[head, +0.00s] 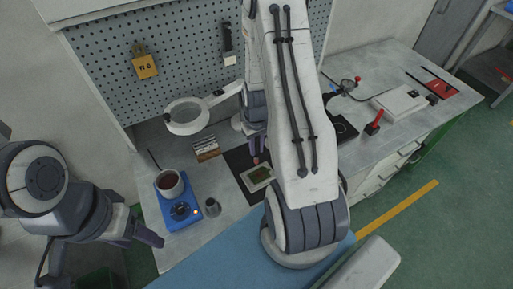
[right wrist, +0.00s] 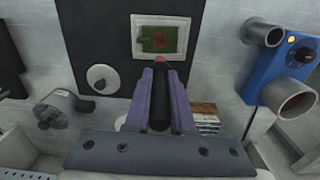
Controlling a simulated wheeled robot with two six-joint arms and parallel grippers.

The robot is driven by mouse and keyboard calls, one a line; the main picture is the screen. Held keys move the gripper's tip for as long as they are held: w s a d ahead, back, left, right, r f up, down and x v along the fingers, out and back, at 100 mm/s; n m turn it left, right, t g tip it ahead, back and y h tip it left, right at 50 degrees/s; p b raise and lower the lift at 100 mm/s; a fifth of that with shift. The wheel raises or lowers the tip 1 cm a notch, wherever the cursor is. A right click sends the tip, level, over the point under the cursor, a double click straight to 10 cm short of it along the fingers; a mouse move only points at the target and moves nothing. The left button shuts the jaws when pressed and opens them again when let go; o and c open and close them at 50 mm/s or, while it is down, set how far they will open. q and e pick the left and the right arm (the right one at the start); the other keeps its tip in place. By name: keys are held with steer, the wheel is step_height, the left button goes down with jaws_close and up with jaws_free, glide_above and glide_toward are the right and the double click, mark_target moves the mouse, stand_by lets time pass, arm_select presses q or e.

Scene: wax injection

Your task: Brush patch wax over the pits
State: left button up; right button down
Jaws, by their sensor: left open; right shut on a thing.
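The green wax piece (head: 258,176) lies in a pale frame on a dark mat (head: 236,158). In the right wrist view the green piece (right wrist: 160,40) carries a reddish patch; single pits are too small to tell. My right gripper (right wrist: 160,92) is shut on a dark-handled brush (right wrist: 160,105). Its pinkish tip (right wrist: 160,59) is at the near edge of the frame; I cannot tell whether it touches. In the head view my right arm partly hides this gripper. My left gripper (head: 150,238) is open and empty, left of the blue heater (head: 178,212). The wax pot (head: 170,183) stands on that heater.
A grey cup (head: 212,207) stands right of the heater. A ring magnifier (head: 186,116) reaches over the bench beside a stack of wooden strips (head: 206,149). A white round part (right wrist: 101,79) is on the mat's left side in the right wrist view. A pegboard (head: 180,55) closes the back.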

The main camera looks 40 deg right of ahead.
mark_target(257, 153)
steer(key=shift+r, duration=0.3)
steer(key=shift+r+p, duration=1.3)
steer(key=shift+r, duration=0.25)
steer(key=shift+f, duration=0.1)
